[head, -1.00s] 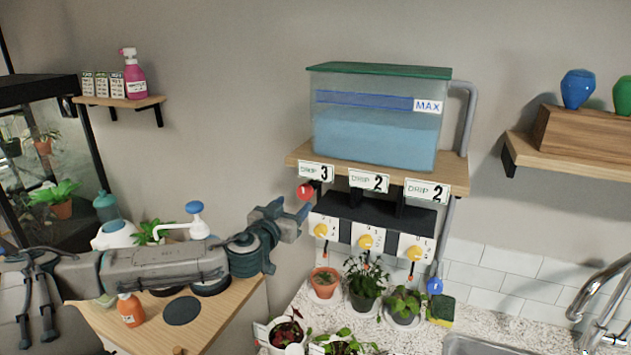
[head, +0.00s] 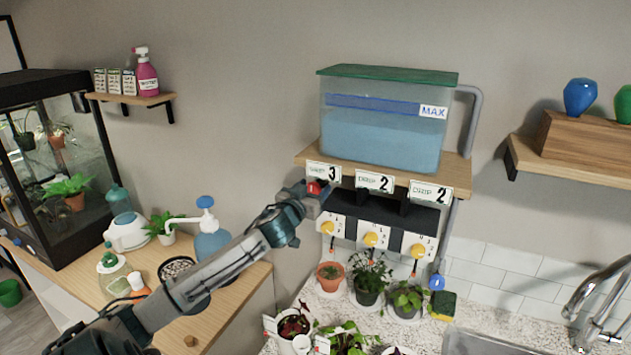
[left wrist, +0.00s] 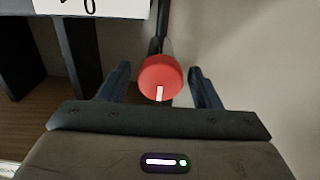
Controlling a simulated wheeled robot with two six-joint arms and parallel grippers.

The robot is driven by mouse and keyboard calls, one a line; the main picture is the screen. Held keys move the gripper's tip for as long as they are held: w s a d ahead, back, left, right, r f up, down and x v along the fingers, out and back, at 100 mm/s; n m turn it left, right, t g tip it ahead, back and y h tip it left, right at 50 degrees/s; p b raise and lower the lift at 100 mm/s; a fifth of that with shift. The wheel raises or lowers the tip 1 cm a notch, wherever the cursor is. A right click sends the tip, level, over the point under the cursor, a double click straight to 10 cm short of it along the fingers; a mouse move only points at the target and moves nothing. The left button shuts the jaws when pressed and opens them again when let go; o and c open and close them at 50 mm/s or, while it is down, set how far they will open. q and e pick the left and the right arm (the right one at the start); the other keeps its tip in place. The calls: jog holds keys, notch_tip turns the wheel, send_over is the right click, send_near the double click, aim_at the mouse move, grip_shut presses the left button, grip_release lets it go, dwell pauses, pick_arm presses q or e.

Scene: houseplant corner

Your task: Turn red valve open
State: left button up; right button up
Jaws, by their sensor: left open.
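The red valve (head: 315,187) is a round red knob under the left end of the tank shelf, below the "DRIP 3" card (head: 323,172). In the left wrist view the red valve (left wrist: 160,77) shows a white mark pointing down toward the gripper body. My left gripper (head: 312,190) is open at the valve. In the left wrist view its fingers (left wrist: 158,88) stand on both sides of the knob, with a visible gap on each side. My right gripper is not in view.
The water tank (head: 380,130) stands on the wooden shelf (head: 460,186). Dials with yellow knobs (head: 371,240) hang below, above potted plants (head: 368,285) on the counter. A blue pump bottle (head: 212,243) stands on the wooden table, close to my left arm.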

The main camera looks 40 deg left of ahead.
pick_arm(q)
jog(key=shift+p+x, duration=0.35)
jog(key=shift+x, duration=0.65)
jog(key=shift+c, duration=0.9)
jog(key=c, duration=0.8)
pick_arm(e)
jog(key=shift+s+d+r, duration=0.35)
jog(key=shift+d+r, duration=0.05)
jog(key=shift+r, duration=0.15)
